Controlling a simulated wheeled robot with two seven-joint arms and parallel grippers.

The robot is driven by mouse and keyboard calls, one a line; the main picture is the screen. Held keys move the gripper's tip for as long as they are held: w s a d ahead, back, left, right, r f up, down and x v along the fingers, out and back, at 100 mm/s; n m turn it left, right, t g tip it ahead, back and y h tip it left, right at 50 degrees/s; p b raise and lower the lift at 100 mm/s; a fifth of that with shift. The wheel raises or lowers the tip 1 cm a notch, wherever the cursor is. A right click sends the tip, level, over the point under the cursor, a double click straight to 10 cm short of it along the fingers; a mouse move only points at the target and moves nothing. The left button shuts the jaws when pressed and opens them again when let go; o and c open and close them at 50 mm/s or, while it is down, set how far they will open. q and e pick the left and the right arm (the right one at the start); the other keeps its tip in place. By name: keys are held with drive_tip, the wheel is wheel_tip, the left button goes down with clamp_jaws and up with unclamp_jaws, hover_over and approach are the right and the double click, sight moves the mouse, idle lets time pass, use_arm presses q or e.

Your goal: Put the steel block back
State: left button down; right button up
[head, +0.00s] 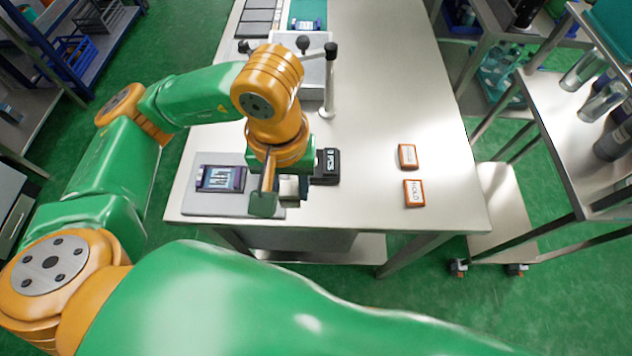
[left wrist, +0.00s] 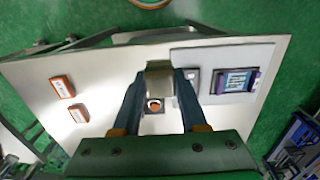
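My left gripper (head: 277,200) points down over the front part of the steel table. In the left wrist view its two fingers (left wrist: 160,88) are closed against the sides of a pale steel block (left wrist: 160,76), which sits between the fingertips. In the head view the steel block (head: 290,187) shows partly behind the gripper, close to the right end of a grey board (head: 228,211). I cannot tell whether the block touches the surface below. My right gripper is not in view.
A dark purple-edged device (head: 221,179) lies on the grey board. Two orange-edged boxes (head: 407,156) (head: 413,193) lie farther right. A lever press (head: 329,85) stands behind. The table's right side is mostly clear.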

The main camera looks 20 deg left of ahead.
use_arm(q)
drive_tip(key=w+d+f, duration=0.2)
drive_tip(key=f, duration=0.1)
drive_tip(key=w+d+f, duration=0.1)
drive_tip(key=f, duration=0.1)
drive_tip(key=shift+w, duration=0.4)
drive_tip(key=f, duration=0.1)
drive_tip(key=f+p, duration=0.2)
drive_tip(key=shift+w+a+f, duration=0.1)
drive_tip(key=shift+w+f, duration=0.2)
drive_tip(key=shift+f, duration=0.45)
drive_tip(key=c, duration=0.9)
unclamp_jaws()
drive_tip(key=shift+b, duration=0.3)
drive_tip(key=o, duration=0.5)
drive_tip(key=shift+c, duration=0.2)
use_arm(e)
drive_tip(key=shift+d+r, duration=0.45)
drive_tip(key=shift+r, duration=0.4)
